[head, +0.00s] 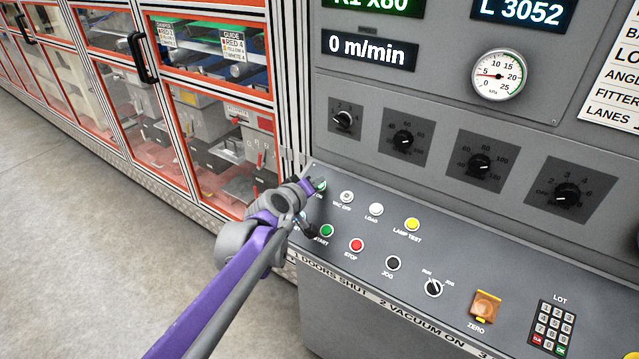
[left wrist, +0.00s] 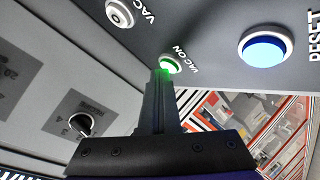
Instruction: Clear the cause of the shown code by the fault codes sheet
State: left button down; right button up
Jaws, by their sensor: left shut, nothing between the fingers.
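My left gripper (head: 316,187) is shut and empty, its tip at the green VAC ON button (left wrist: 171,64) on the sloped console; the left wrist view shows this button glowing. I cannot tell whether the tip presses it or only touches it. Displays read "L 3052" (head: 523,11) and "0 m/min" (head: 369,50); another, reading about "R1 x80" (head: 378,4), is cut off at the top. The pressure gauge (head: 498,75) has its needle toward the left, near 5. No sheet titled fault codes is readable. My right gripper is out of view.
The console carries VAC OFF (head: 347,197), LOAD (head: 376,209), LAMP TEST (head: 412,224), START (head: 326,230), STOP (head: 357,245), and JOG (head: 393,263) buttons. A blue RESET button (left wrist: 265,48) shows in the wrist view. Orange-framed cabinet doors (head: 215,83) stand left; floor before them is clear.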

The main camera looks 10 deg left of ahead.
pick_arm(q)
jog(key=shift+s+r+p, duration=0.2)
jog(key=shift+r+p, duration=0.2)
jog(key=shift+r, duration=0.25)
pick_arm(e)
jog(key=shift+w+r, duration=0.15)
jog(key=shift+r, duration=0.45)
pick_arm(q)
jog(key=r+p, duration=0.1)
jog(key=s+r+p, duration=0.1)
jog(key=r, duration=0.1)
jog(key=r+p, duration=0.1)
jog(key=shift+s+a+r, duration=0.3)
jog(key=shift+s+a, duration=0.05)
jog(key=shift+a, duration=0.05)
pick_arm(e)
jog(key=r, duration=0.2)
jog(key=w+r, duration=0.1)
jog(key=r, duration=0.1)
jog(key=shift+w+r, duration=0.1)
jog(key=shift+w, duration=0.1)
pick_arm(q)
jog(key=shift+s, duration=0.1)
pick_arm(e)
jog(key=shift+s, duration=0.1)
